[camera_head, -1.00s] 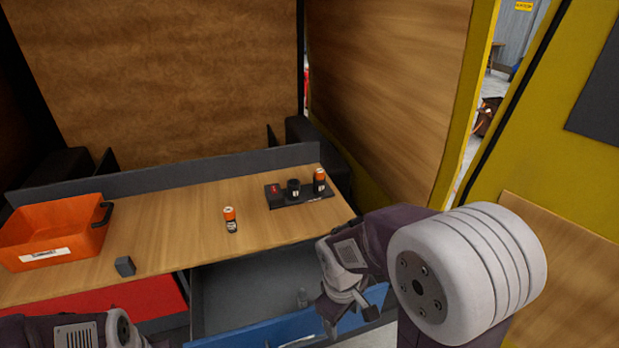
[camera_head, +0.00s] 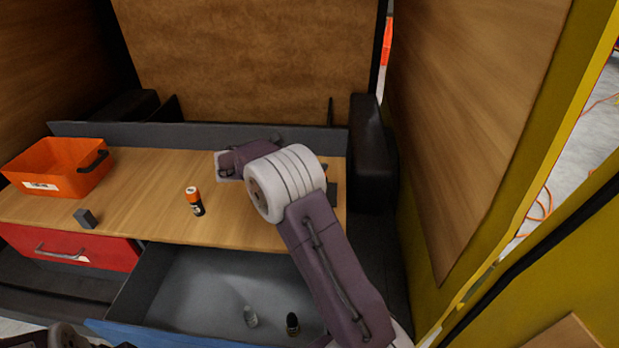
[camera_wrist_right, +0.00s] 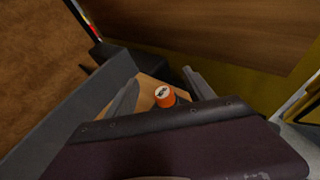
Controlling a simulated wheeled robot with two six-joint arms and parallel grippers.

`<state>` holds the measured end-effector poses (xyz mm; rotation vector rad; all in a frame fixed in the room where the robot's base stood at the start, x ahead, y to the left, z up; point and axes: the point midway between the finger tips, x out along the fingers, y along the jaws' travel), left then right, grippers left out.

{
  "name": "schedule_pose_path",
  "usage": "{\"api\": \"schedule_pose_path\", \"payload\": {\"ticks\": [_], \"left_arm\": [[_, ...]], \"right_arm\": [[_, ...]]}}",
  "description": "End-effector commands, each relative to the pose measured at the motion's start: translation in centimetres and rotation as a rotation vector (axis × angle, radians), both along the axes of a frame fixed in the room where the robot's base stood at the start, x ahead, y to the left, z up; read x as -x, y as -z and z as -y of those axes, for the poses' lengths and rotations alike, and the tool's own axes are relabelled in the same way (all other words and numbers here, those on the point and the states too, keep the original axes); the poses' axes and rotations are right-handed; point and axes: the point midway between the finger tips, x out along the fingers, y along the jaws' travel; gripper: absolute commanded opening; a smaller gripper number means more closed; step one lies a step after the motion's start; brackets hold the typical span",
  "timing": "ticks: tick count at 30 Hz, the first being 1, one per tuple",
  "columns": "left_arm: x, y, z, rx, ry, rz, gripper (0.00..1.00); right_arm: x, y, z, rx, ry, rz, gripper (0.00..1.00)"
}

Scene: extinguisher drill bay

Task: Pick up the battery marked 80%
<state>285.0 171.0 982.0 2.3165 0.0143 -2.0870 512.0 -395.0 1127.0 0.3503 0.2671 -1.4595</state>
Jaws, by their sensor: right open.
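An orange-topped battery (camera_head: 195,201) stands on the wooden desk in the head view; its mark is too small to read. In the wrist view, an orange-topped battery (camera_wrist_right: 165,96) stands between the two grey fingers of my open right gripper (camera_wrist_right: 162,86), not clasped; no percentage can be read. In the head view my right arm reaches over the right side of the desk, and its white joint hides the fingers and most of the black tray (camera_head: 334,194). A grey cylinder (camera_head: 250,316) and a dark one (camera_head: 292,323) stand in the open drawer.
An orange bin (camera_head: 60,168) stands at the desk's left, with a small dark block (camera_head: 85,218) before it. A dark ledge (camera_head: 210,135) runs along the back. The blue-fronted drawer (camera_head: 200,285) is open; the red drawer (camera_head: 75,250) is shut. Desk centre is mostly clear.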

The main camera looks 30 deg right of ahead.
Motion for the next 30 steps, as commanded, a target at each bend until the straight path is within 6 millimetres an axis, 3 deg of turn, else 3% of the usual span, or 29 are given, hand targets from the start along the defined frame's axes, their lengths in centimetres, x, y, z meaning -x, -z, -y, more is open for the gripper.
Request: {"api": "schedule_pose_path", "payload": {"ticks": [1,6,13,19,23,30], "left_arm": [[0.0,0.9,0.0,0.0,0.0,0.0,0.36],[0.0,1.8,0.0,0.0,0.0,0.001,0.36],[0.0,1.6,0.0,0.0,0.0,0.001,0.36],[0.0,1.1,0.0,0.0,0.0,0.001,0.36],[0.0,1.1,0.0,0.0,0.0,0.001,0.36],[0.0,0.2,0.0,0.0,0.0,0.001,0.36]], "right_arm": [[-0.5,1.9,-0.1,0.002,-0.005,-0.014,0.62],[-0.5,5.4,-0.4,0.004,-0.01,-0.067,0.62],[-0.5,5.6,0.0,0.002,-0.009,-0.069,0.62],[-0.7,6.7,2.7,0.002,-0.007,-0.071,0.62],[-0.8,7.0,3.3,0.002,-0.009,-0.069,0.62],[-1.0,8.5,7.0,0.001,-0.007,-0.07,0.62]]}}
